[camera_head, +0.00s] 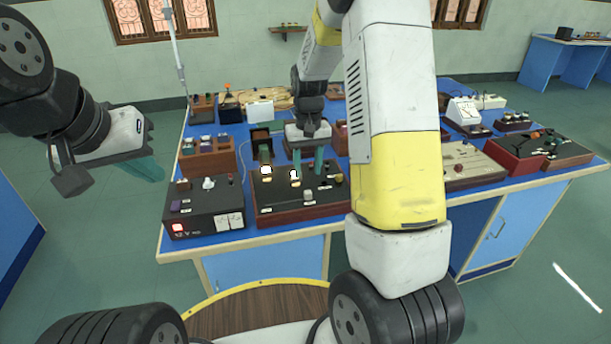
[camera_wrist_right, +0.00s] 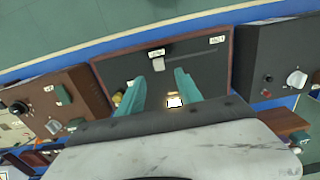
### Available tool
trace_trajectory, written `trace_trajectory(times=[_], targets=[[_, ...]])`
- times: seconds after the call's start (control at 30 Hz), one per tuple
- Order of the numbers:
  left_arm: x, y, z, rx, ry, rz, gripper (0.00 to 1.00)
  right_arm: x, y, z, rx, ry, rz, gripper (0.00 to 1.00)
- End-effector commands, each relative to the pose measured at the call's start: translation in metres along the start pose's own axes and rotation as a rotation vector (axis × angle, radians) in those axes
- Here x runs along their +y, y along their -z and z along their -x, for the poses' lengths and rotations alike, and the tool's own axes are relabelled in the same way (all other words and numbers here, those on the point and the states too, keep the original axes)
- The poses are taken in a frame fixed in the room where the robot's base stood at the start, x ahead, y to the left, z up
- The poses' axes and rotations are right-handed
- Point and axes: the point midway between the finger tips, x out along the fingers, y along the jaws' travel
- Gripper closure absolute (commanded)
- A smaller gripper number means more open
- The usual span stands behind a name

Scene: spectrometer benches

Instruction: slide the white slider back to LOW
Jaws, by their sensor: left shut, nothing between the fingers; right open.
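A black-topped control box (camera_head: 268,200) with wooden edges stands at the front of the blue bench; it also shows in the wrist view (camera_wrist_right: 205,65). A whitish knob (camera_head: 308,194) with a small label sits near its front edge, also in the wrist view (camera_wrist_right: 163,63); it may be the white slider. The label text is unreadable. My right gripper (camera_head: 308,162) is open above the box, pointing down. In the wrist view its fingers (camera_wrist_right: 169,88) straddle a glowing white part (camera_wrist_right: 175,102), with the knob beyond them. My left gripper (camera_head: 148,169) is shut and empty, left of the bench.
A yellow knob (camera_wrist_right: 117,98) is beside one right finger. A black power unit (camera_head: 202,212) stands left of the box, with wooden racks (camera_head: 207,158) behind. A beige panel (camera_head: 465,165) and a red-sided box (camera_head: 540,152) stand right. My right arm hides part of the bench.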

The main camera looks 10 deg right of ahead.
Motion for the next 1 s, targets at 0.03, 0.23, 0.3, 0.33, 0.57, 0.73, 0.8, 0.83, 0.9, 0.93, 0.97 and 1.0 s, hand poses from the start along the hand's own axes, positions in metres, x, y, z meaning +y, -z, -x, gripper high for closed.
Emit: trace_trajectory(times=[0.03,0.23,0.3,0.33,0.57,0.73,0.8,0.83,0.9,0.93,0.97,1.0], targets=[[0.0,0.0,0.0,0.0,0.0,0.0,1.0,0.0,0.002,-0.006,-0.007,-0.004,0.002,0.58],[0.0,0.0,0.0,0.0,0.0,0.0,1.0,0.001,0.002,-0.027,-0.012,-0.007,0.001,0.58],[0.0,0.0,0.0,0.0,0.0,0.0,1.0,0.001,0.001,-0.04,-0.014,-0.007,0.001,0.58],[0.0,0.0,0.0,0.0,0.0,0.0,1.0,0.001,0.001,-0.044,-0.014,-0.006,0.002,0.58],[0.0,0.0,0.0,0.0,0.0,0.0,1.0,0.001,0.001,-0.076,-0.012,-0.006,0.002,0.58],[0.0,0.0,0.0,0.0,0.0,0.0,1.0,0.001,0.001,-0.084,-0.01,-0.006,0.002,0.58],[0.0,0.0,0.0,0.0,0.0,0.0,1.0,0.001,0.001,-0.085,-0.01,-0.006,0.002,0.58],[0.0,0.0,0.0,0.0,0.0,0.0,1.0,0.001,0.001,-0.085,-0.009,-0.006,0.002,0.58],[0.0,0.0,0.0,0.0,0.0,0.0,1.0,0.001,0.001,-0.085,-0.009,-0.006,0.002,0.58],[0.0,0.0,0.0,0.0,0.0,0.0,1.0,0.001,0.001,-0.085,-0.009,-0.006,0.002,0.58],[0.0,0.0,0.0,0.0,0.0,0.0,1.0,0.001,0.001,-0.085,-0.009,-0.006,0.002,0.58],[0.0,0.0,0.0,0.0,0.0,0.0,1.0,0.001,0.001,-0.085,-0.009,-0.006,0.002,0.66]])
